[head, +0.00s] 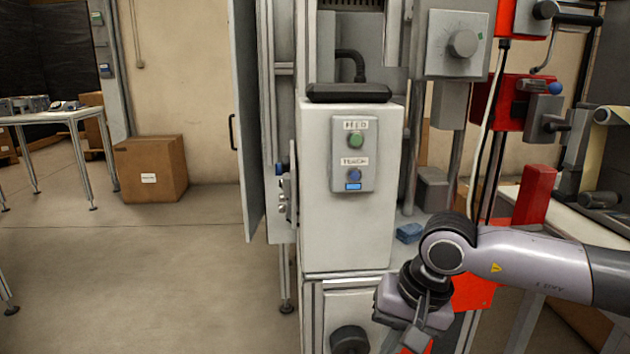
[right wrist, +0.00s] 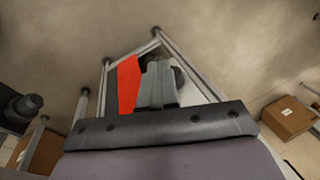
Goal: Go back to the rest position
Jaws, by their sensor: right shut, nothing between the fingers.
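My right arm comes in from the right in the head view, with its wrist bent downward. My right gripper (head: 416,338) hangs low in front of the machine's lower part, near the bottom edge. In the right wrist view its grey fingers (right wrist: 158,82) are together with nothing between them. My left gripper is not in view. The white machine cabinet (head: 345,225) has a green button (head: 355,140) and a blue button (head: 353,174) on its front panel.
A red bracket (head: 535,195) and a bench (head: 575,225) stand at the right, close to my right arm. A blue block (head: 409,233) lies beside the cabinet. A cardboard box (head: 150,170) and a table (head: 45,117) are at the left. The floor at left front is mostly clear.

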